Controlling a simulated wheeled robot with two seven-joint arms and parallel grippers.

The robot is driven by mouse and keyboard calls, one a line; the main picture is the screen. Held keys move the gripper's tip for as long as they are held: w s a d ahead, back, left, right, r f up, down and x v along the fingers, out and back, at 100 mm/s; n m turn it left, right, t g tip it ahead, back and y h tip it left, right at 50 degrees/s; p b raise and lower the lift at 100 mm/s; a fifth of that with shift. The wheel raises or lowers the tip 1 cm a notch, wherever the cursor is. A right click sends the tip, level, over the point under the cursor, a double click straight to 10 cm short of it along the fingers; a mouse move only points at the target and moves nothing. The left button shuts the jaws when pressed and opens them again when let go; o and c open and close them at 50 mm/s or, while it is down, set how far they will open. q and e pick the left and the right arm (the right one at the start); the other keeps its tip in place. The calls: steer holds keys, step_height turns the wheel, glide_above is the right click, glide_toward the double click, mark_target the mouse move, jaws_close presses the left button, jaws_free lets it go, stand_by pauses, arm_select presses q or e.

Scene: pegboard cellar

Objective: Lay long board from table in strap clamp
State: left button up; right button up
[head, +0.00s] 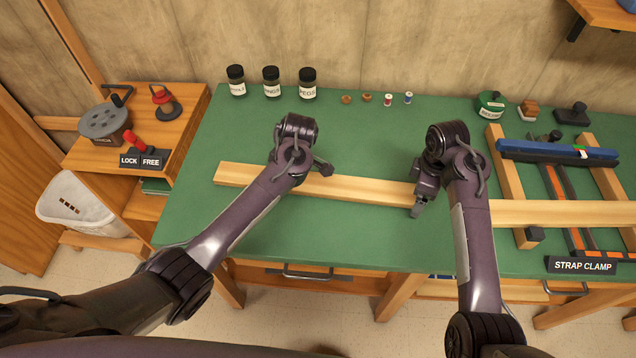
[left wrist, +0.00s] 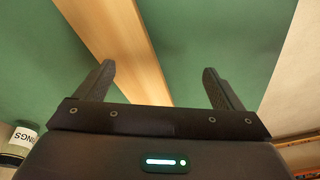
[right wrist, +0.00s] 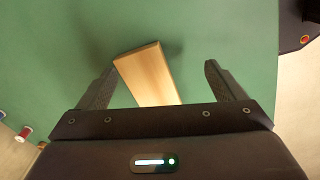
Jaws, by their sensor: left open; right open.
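The long board (head: 355,188) is a pale wooden bar lying flat on the green table, left of the clamp. My left gripper (head: 322,169) is open over its middle; in the left wrist view the board (left wrist: 110,40) runs slantwise between the fingers (left wrist: 159,68). My right gripper (head: 418,208) is open at the board's right end, which it hides in the head view. The right wrist view shows that end (right wrist: 145,70) between the open fingers (right wrist: 159,68). Contact cannot be told. The strap clamp (head: 513,175), with wooden rails and orange-black straps, stands at the right.
A pale plank (head: 570,213) lies across the clamp's front, and a blue bar (head: 555,152) across its back. Jars (head: 271,83) and small spools (head: 388,100) line the table's back. A lock/free sign (head: 141,160) stands on the left bench. Green table is clear around the board.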

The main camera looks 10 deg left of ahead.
mark_target(408, 193)
arm_select(q)
steer(key=w+a+r+n, duration=0.1)
steer(key=w+a+n, duration=0.1)
steer(key=w+a+r+n+y, duration=0.1)
steer(key=w+r+n, duration=0.1)
steer(key=shift+w+a+r+y, duration=0.1)
steer(key=shift+a+r+y, duration=0.1)
steer(key=shift+a+y, duration=0.15)
arm_select(e)
steer(key=w+n, duration=0.1)
steer(key=w+a+r+n, duration=0.2)
steer(key=shift+w+r+g, duration=0.25)
steer(key=shift+w+g, duration=0.05)
arm_select(q)
steer(key=shift+f, duration=0.1)
arm_select(e)
steer(key=shift+f, duration=0.15)
arm_select(q)
steer(key=shift+x, duration=3.8)
arm_select(e)
steer(key=shift+f, duration=3.8)
arm_select(q)
steer(key=c, duration=1.3)
arm_select(e)
steer(key=c, duration=1.3)
